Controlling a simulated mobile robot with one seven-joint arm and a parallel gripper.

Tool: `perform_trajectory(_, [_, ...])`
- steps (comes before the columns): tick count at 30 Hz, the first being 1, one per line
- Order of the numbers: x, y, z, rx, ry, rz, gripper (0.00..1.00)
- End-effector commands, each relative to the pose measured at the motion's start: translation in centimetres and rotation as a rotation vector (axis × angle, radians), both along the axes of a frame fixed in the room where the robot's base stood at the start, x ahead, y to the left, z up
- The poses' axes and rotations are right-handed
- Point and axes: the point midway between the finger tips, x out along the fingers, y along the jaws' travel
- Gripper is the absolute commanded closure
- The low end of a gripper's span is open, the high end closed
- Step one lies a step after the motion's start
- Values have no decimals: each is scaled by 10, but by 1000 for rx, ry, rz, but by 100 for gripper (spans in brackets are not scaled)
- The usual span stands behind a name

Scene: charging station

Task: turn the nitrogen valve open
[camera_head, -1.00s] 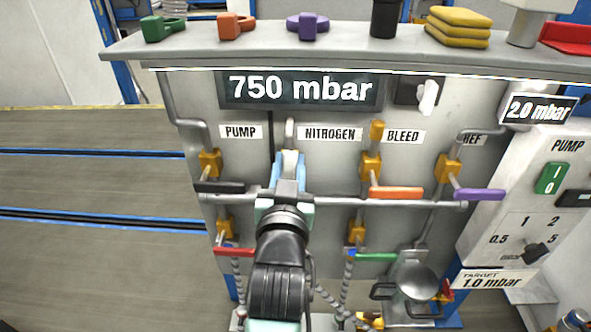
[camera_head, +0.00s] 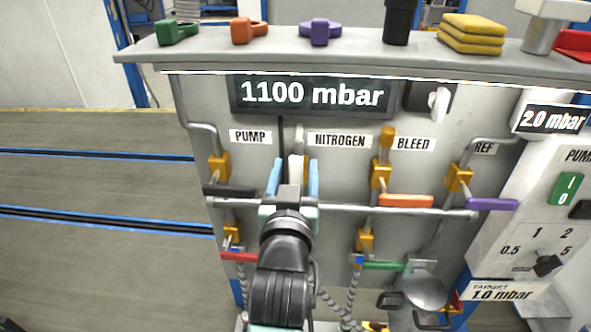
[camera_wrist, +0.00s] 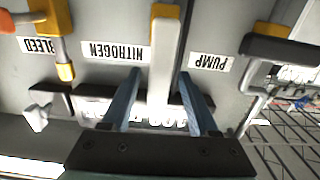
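The nitrogen valve has a white lever (camera_head: 296,166) beside the NITROGEN label (camera_head: 340,140). In the wrist view the lever (camera_wrist: 162,58) runs straight from an orange valve body (camera_wrist: 165,10) toward my gripper. My gripper (camera_head: 293,180) is in front of the panel at this lever, with its blue fingers apart. In the wrist view my gripper (camera_wrist: 160,82) has one finger on each side of the lever. A gap shows on the left side; on the right I cannot tell whether the finger touches. The valve body is hidden behind my arm in the head view.
The display (camera_head: 312,94) reads 1100 mbar. The black pump lever (camera_head: 230,191) lies to the left, the orange bleed lever (camera_head: 405,200) to the right. A grey rail (camera_head: 345,209) crosses the panel. Red (camera_head: 239,257) and green (camera_head: 384,265) levers sit lower. Open floor lies left.

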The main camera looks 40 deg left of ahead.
Motion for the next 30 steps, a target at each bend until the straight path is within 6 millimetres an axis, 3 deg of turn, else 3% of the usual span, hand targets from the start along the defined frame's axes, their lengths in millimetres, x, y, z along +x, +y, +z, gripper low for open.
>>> perform_trajectory(11, [-5, -4, 0, 3, -1, 0, 40])
perform_trajectory(30, [-90, -68, -2, 2, 2, 0, 40])
